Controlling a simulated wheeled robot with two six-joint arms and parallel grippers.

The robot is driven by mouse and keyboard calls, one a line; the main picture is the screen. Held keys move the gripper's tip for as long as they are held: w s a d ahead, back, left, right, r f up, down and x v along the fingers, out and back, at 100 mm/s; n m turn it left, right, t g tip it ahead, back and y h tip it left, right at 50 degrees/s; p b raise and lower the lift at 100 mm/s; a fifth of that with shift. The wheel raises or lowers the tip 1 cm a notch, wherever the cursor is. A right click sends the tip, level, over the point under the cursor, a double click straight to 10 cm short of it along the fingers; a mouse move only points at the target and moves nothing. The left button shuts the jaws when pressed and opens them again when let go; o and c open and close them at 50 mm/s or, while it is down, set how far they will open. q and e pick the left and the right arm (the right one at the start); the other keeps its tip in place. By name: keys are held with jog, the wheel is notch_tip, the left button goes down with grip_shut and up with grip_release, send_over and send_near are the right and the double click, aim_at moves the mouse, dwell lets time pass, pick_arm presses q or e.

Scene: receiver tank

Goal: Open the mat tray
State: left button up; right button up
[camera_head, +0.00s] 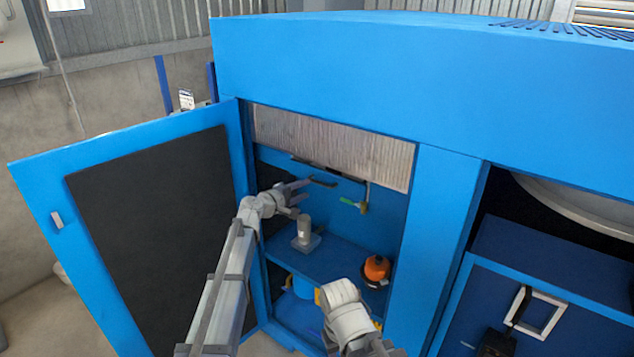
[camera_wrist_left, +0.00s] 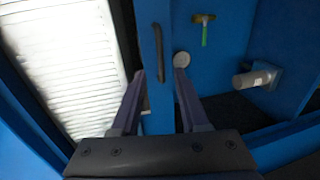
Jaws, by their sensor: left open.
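The mat tray (camera_wrist_left: 149,30) is the narrow blue strip under the pale pleated filter mat (camera_head: 335,145); the mat fills the left of the wrist view (camera_wrist_left: 65,60). Its black bar handle (camera_head: 323,182) also shows in the wrist view (camera_wrist_left: 159,52). My left gripper (camera_head: 303,190) is open inside the cabinet, close to the handle. In the wrist view its fingers (camera_wrist_left: 161,70) lie on either side of the handle's near end, with nothing held. I cannot tell whether they touch it. My right gripper (camera_head: 380,346) is low at the bottom edge, its jaws unclear.
The cabinet door (camera_head: 150,215) stands open at the left. The blue cabinet post (camera_head: 428,240) bounds the opening on the right.

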aim_at(319, 183)
pick_arm(q)
jog(key=b+x, duration=0.1)
jog(key=x, duration=0.6)
jog(key=shift+w+d+f+b, duration=0.1)
jog(key=shift+w+d+b, duration=0.15)
jog(key=shift+w+b, duration=0.05)
grip_shut()
jog(key=shift+s, duration=0.1)
dwell(1.1)
